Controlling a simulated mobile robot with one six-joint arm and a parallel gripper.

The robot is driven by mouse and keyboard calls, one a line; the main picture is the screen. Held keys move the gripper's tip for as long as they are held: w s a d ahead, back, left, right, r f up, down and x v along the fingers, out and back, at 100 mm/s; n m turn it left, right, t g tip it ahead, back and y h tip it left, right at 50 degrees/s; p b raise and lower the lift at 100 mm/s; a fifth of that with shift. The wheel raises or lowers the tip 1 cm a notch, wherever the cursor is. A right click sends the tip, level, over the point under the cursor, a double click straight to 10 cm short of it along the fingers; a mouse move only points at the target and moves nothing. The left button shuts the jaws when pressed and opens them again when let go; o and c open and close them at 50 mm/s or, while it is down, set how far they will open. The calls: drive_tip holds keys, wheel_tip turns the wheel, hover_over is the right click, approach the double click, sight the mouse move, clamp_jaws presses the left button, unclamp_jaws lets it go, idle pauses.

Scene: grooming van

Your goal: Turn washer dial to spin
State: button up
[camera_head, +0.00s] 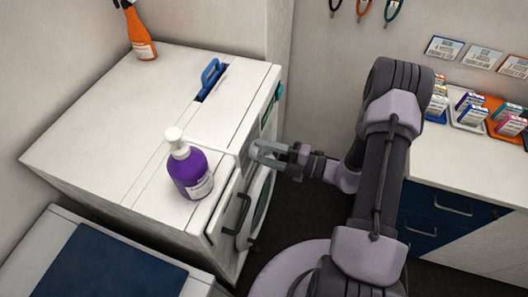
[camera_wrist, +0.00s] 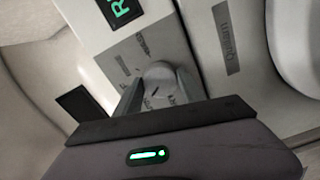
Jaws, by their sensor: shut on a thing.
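The washer (camera_head: 215,130) is a white front-loading machine whose front faces right in the head view. Its dial (camera_wrist: 159,74) is a round light-grey knob with a dark pointer mark, on a grey printed panel in the wrist view. My gripper (camera_wrist: 158,88) is shut on the dial, with one finger on each side of it. In the head view my gripper (camera_head: 262,152) reaches the washer's front, and the dial is hidden there. The printed labels around the dial are partly covered and too small to read surely.
A purple pump bottle (camera_head: 190,172) stands on the washer top near the front edge. An orange spray bottle (camera_head: 140,35) and a blue handle (camera_head: 211,75) are farther back. A green-lit display (camera_wrist: 120,10) is beside the dial panel. A counter with small boxes (camera_head: 465,165) is at right.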

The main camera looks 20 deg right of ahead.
drive_tip(key=shift+n, duration=1.1)
drive_tip(key=o, duration=1.4)
drive_tip(key=shift+d, duration=0.1)
drive_tip(key=p+v, duration=0.1)
drive_tip(key=v, duration=1.6)
drive_tip(key=shift+s+d+r, duration=0.1)
drive_tip(key=shift+s, duration=0.05)
